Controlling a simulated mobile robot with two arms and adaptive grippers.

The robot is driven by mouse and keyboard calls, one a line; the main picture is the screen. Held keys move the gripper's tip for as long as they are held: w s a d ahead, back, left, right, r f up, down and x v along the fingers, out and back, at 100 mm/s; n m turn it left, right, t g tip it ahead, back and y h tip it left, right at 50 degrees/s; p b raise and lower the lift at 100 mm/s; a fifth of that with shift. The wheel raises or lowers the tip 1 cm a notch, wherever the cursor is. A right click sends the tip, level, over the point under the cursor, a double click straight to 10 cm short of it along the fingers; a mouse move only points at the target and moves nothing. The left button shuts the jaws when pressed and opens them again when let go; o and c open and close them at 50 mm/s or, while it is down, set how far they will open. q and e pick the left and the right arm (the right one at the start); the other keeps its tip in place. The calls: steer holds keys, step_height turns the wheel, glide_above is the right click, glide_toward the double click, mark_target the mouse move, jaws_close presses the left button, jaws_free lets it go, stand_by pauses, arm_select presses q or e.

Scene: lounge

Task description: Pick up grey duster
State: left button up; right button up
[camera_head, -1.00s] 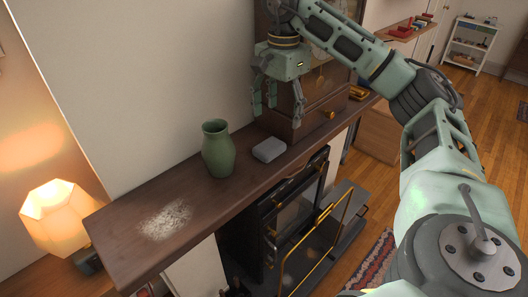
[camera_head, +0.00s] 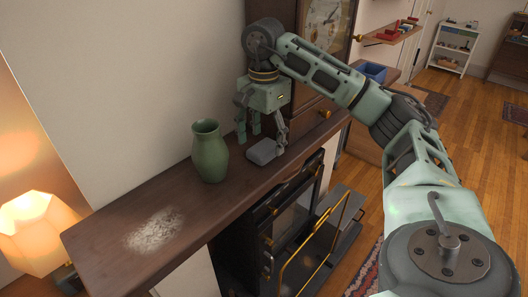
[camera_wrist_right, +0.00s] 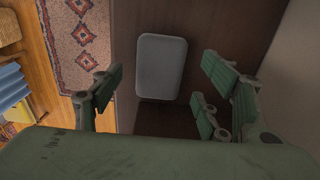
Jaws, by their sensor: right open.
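The grey duster (camera_head: 263,152) is a small rounded block lying on the dark wooden mantel shelf (camera_head: 190,199), to the right of the green vase. In the right wrist view the duster (camera_wrist_right: 161,67) lies between and beyond the spread fingers. My right gripper (camera_head: 262,138) is open, pointing down just above the duster, with fingers on either side of it in the picture. It also shows in the right wrist view (camera_wrist_right: 160,98), empty. I cannot tell if any finger touches the duster. My left gripper is not in view.
A green vase (camera_head: 209,152) stands close to the left of the duster. White dust (camera_head: 154,229) lies on the shelf's near end. A wooden clock cabinet (camera_head: 310,115) stands behind the gripper. A lit lamp (camera_head: 38,230) is at left; a fireplace (camera_head: 292,215) opens below the shelf.

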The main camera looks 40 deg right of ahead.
steer(key=shift+f, duration=1)
steer(key=c, duration=1)
steer(key=shift+c, duration=0.2)
